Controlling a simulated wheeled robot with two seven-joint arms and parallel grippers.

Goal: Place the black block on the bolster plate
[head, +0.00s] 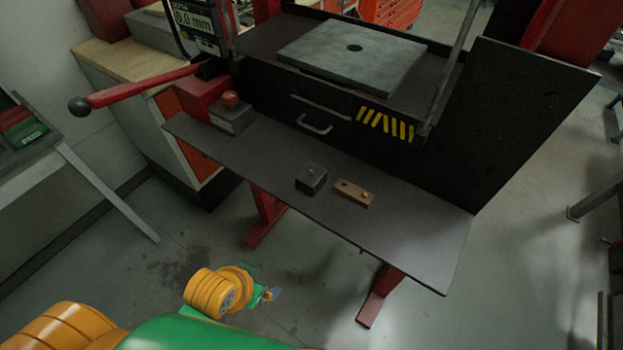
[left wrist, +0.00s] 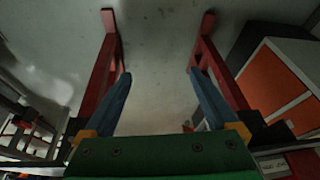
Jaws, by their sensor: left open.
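The black block (head: 312,179) is a small dark cube with a light spot on top. It sits on the dark front shelf of the press, left of a brown block. The bolster plate (head: 310,50) is a flat grey square with a round hole in its middle, lying on the press bed above and behind the shelf. My left gripper (head: 271,294) is low in front of the shelf, apart from the block. In the left wrist view its two blue fingers (left wrist: 160,78) are spread with nothing between them. My right gripper is not in view.
A grey box with a red knob (head: 231,112) stands at the shelf's left end. A red lever (head: 140,90) sticks out left. A dark side panel (head: 530,125) borders the right. The shelf's right part is clear.

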